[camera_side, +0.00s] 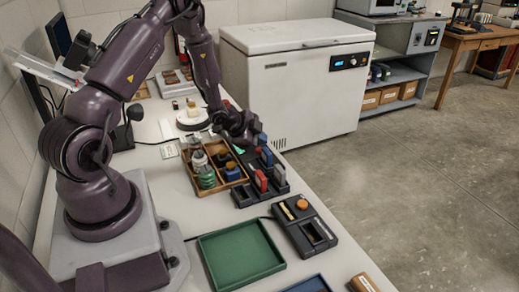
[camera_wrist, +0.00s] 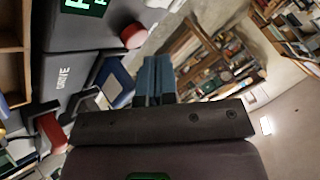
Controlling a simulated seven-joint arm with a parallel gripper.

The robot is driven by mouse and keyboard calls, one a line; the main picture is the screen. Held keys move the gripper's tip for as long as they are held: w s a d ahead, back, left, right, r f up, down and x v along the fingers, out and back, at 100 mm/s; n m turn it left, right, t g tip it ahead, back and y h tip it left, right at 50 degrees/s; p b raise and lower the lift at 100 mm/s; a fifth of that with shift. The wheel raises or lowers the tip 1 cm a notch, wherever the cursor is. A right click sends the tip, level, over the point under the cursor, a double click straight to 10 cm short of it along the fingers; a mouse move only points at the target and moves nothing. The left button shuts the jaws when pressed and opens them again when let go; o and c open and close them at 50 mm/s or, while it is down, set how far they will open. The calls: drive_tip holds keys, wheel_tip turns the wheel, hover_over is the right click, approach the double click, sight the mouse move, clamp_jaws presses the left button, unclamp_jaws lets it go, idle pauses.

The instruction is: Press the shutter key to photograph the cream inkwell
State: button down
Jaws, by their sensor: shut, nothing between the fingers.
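A small cream object (camera_side: 192,108), which looks like the inkwell, stands on a round white plate (camera_side: 190,125) near the back of the table in the side view. My gripper (camera_wrist: 153,80) is shut and empty, its blue fingers together in the wrist view. In the side view it is low over the table's right edge, to the right of the plate. A dark box (camera_wrist: 72,80) with a lit green display and a red round button (camera_wrist: 133,36) lies beside the fingers; the fingertips look apart from the button. I cannot tell which control is the shutter key.
A wooden tray (camera_side: 235,184) of bottles and a dark rack with red and blue blocks (camera_side: 262,181) are near the gripper. A dark device with an orange knob (camera_side: 302,204) and an empty green tray (camera_side: 240,255) lie nearer. A white chest freezer (camera_side: 295,80) stands beyond the table.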

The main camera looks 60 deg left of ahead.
drive_tip(key=shift+f, duration=0.1)
drive_tip(key=shift+f, duration=0.3)
drive_tip(key=shift+f, duration=0.45)
idle(0.6)
drive_tip(key=shift+r, duration=0.85)
drive_tip(key=shift+r, duration=2.5)
